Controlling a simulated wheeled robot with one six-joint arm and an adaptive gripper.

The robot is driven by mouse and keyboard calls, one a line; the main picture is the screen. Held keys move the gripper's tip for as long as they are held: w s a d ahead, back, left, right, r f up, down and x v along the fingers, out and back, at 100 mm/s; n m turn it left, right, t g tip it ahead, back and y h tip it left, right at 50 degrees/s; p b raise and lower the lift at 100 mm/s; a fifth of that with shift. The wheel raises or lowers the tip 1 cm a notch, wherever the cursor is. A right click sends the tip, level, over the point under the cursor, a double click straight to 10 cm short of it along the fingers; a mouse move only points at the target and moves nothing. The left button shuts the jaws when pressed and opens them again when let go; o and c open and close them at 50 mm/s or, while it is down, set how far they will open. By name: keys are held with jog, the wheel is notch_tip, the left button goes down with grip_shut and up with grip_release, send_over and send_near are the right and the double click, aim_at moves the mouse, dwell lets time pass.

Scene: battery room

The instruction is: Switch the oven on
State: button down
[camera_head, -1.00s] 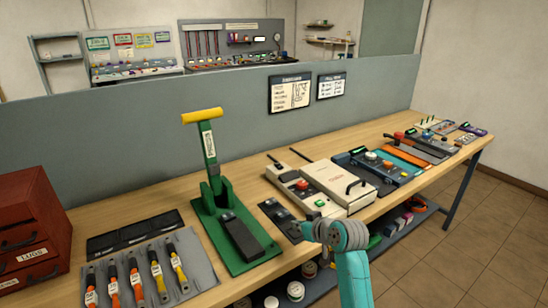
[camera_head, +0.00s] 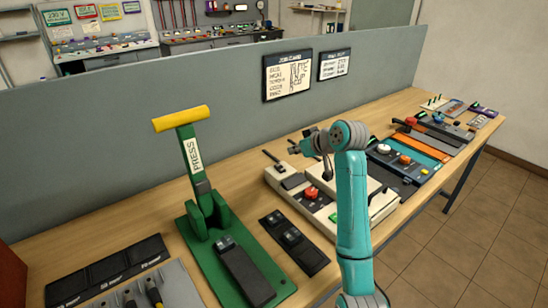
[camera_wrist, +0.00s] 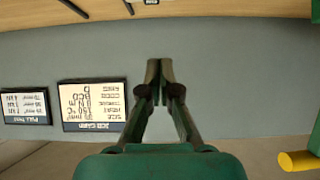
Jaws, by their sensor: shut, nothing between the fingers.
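A cream bench unit (camera_head: 280,180) with a red knob (camera_head: 312,192), a green button (camera_head: 333,217) and a black lever (camera_head: 273,160) sits mid-bench. A cream lidded part with a dark handle adjoins it, largely hidden behind my arm. I cannot read a label that marks either as the oven. My gripper (camera_head: 293,147) is above the back of this unit, apart from it, pointing left towards the grey partition. In the wrist view my gripper (camera_wrist: 160,75) is shut and empty, with the partition behind its fingertips. The cream unit is not in the wrist view.
A green press (camera_head: 240,265) with a tall yellow handle (camera_head: 181,119) stands left of the unit. A dark switch strip (camera_head: 295,243) lies between them. A teal panel (camera_head: 398,158) and other devices fill the bench to the right. Two cards (camera_head: 287,76) hang on the partition (camera_head: 130,150).

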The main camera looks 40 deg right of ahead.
send_over(277, 168)
jog(key=s, duration=0.1)
notch_tip(277, 168, down, 6)
jog(key=shift+r, duration=0.15)
jog(key=shift+w+f, duration=0.25)
jog(key=shift+f, duration=1)
jog(key=shift+w+f, duration=0.15)
jog(key=shift+f, duration=0.7)
jog(key=shift+w+f+g, duration=0.1)
jog(key=shift+w+g, duration=0.1)
jog(key=shift+g, duration=0.1)
jog(key=shift+s, duration=0.1)
